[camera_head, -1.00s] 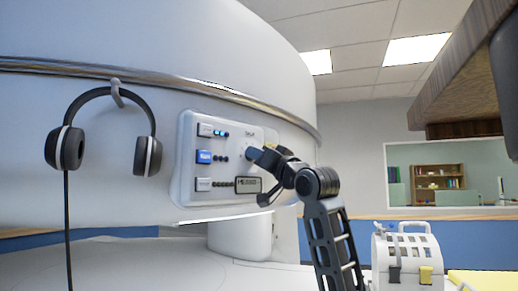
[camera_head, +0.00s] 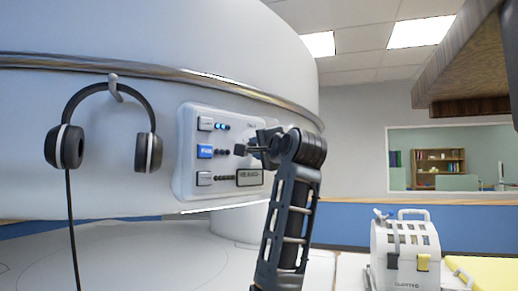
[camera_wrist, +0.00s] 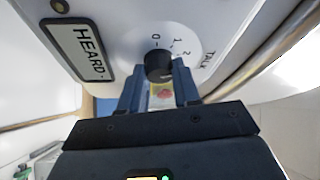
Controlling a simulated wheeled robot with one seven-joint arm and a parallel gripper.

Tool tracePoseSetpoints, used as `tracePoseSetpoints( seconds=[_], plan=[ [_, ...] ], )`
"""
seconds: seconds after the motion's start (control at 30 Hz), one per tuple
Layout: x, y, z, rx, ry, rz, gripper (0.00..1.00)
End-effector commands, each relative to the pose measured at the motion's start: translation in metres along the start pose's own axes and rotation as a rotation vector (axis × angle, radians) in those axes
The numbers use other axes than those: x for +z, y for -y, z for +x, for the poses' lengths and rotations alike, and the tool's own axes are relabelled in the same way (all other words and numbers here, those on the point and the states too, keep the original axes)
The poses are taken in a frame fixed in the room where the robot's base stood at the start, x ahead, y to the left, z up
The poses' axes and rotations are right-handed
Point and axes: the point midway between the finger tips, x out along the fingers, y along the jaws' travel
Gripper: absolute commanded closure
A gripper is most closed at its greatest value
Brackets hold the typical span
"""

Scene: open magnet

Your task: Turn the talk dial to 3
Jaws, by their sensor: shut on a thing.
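The talk dial is a black knob (camera_wrist: 158,64) on a white round plate (camera_wrist: 136,48) with the marks 0, 1 and 2 and the word TALK, in the wrist view. The 3 is not readable, and I cannot tell which mark the knob points at. My gripper (camera_wrist: 159,78) is shut on the knob, with one finger on each side. In the head view my gripper (camera_head: 247,148) is at the right part of the white control panel (camera_head: 186,185) and hides most of the dial.
A display (camera_wrist: 82,48) reading HEARD is beside the dial. Several buttons with lights, one of them blue (camera_head: 205,151), are left of my gripper. Black headphones (camera_head: 108,125) hang farther left. A white carrier box (camera_head: 405,255) stands at the lower right.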

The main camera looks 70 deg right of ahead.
Motion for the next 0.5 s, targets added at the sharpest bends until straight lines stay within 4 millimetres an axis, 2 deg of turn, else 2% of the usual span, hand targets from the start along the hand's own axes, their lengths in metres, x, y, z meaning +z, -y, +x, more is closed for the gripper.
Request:
tracePoseSetpoints(
  seconds=[0.5],
  plan=[
    [-0.0017,0.0021,0.0005,0.17,-0.002,0.409,0.99]
  ],
)
